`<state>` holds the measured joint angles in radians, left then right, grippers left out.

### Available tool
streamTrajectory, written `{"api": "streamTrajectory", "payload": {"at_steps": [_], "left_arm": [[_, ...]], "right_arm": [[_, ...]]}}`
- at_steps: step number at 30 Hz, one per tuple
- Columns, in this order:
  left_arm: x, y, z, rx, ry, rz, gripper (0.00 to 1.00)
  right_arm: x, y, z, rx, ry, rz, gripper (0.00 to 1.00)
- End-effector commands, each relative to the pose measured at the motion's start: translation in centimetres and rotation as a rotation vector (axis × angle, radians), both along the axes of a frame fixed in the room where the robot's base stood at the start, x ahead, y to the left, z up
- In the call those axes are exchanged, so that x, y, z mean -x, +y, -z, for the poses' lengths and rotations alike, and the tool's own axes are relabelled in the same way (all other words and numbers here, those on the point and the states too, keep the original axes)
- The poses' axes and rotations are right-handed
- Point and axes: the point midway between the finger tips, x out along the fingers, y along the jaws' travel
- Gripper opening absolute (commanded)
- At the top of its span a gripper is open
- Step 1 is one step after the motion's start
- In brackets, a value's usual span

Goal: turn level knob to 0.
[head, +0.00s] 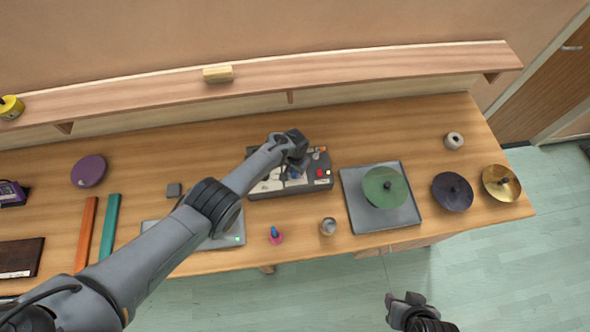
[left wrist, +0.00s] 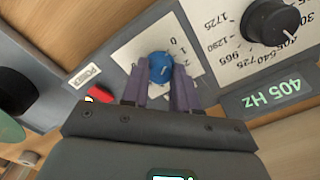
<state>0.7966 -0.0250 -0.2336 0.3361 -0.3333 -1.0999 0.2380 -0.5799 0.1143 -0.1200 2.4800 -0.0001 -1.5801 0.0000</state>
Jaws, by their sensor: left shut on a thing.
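The dark control box (head: 318,184) sits at the middle of the bench, partly hidden under my left arm. In the left wrist view a round blue knob (left wrist: 161,65) stands on a white dial plate (left wrist: 133,48) with printed numbers, 0, 1 and 2 among them. My left gripper (head: 293,166) reaches down over the box, and its purple fingers are shut on the blue knob. The knob's pointer is not clear. A black knob (left wrist: 270,22) stands beside it, above a green display (left wrist: 285,96) reading 405 Hz. My right gripper (head: 406,303) hangs off the bench's front, away from the box.
A grey tray (head: 353,205) with a green disc (head: 386,187) lies right of the box. A metal cup (head: 328,226) and a small pink and blue item (head: 276,236) stand in front. A dark cymbal (head: 452,192) and a gold one (head: 501,183) are at the right end.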

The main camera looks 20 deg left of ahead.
Motion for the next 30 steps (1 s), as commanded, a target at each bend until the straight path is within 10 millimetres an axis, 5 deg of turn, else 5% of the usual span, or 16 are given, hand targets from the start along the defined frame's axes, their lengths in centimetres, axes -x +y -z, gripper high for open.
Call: {"api": "streamTrajectory", "payload": {"at_steps": [2,3,8,20,30], "left_arm": [[-0.1,0.0,-0.1,0.000,-0.001,0.000,0.00],[-0.1,0.0,-0.1,0.000,-0.001,0.000,0.30],[0.0,0.0,0.0,0.000,-0.001,0.000,0.54],[0.0,0.0,-0.6,0.000,-0.001,0.001,0.54],[0.0,0.0,-5.9,0.001,-0.003,0.001,0.54]], "right_arm": [[0.0,0.0,0.0,0.000,0.000,0.000,0.43],[0.0,0.0,0.0,0.000,0.000,0.000,0.43],[0.0,0.0,0.0,0.000,0.000,0.000,0.43],[0.0,-0.2,-0.5,0.011,0.000,-0.006,0.43],[0.0,-0.2,-4.3,0.010,0.001,-0.006,0.43]]}}
